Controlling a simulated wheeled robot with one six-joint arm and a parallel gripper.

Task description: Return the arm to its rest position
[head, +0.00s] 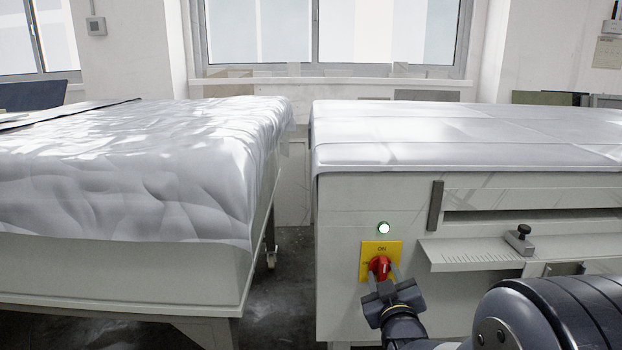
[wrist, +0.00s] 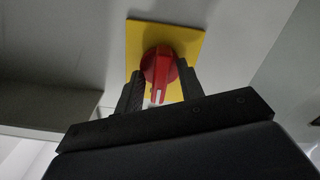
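The red rotary switch (head: 379,267) sits on a yellow plate (head: 394,247) marked "ON" on the front of the right-hand machine. A lamp (head: 384,228) above the plate glows green-white. My gripper (head: 382,273) is at the switch, with one finger on each side of the red knob. In the wrist view the knob (wrist: 158,68) shows between the two dark fingers (wrist: 160,82). The fingers stand apart and look open; whether either one touches the knob is hard to tell. The lower part of the knob is partly hidden by my gripper.
The right machine (head: 340,215) has a ruled ledge (head: 468,255) with a black-knobbed clamp (head: 520,240) right of the switch. A cloth-covered table (head: 120,270) stands at left. A floor gap (head: 285,300) lies between them.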

